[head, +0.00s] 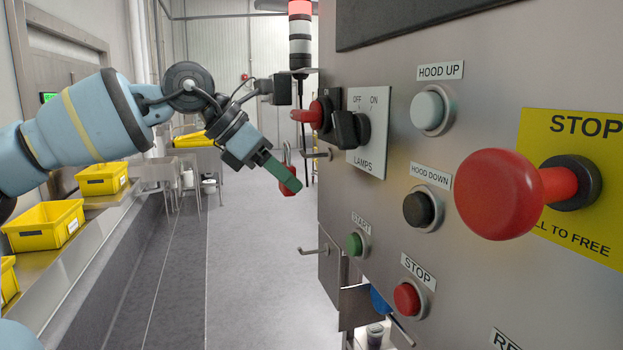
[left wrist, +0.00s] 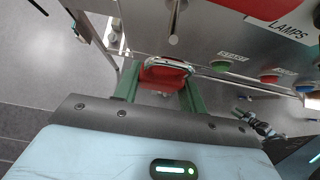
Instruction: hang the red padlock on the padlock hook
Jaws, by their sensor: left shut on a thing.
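The red padlock (head: 290,186) is held between the green fingers of my left gripper (head: 277,172). The near finger hides much of it in the head view. In the left wrist view the padlock (left wrist: 164,76) sits between both fingers, with its metal shackle (left wrist: 168,62) toward the panel. A metal hook (head: 317,154) sticks out from the panel's left side, just right of the padlock. In the left wrist view a round-ended metal peg (left wrist: 174,39) shows ahead of the shackle. The shackle appears apart from it. My right gripper is not seen.
The steel panel (head: 390,190) carries a red rotary switch (head: 312,115), a black lamps knob (head: 349,129), a green start button (head: 353,244) and a large red stop knob (head: 500,194). Another hook (head: 312,251) is lower down. Yellow crates (head: 45,226) stand at left. The aisle floor is clear.

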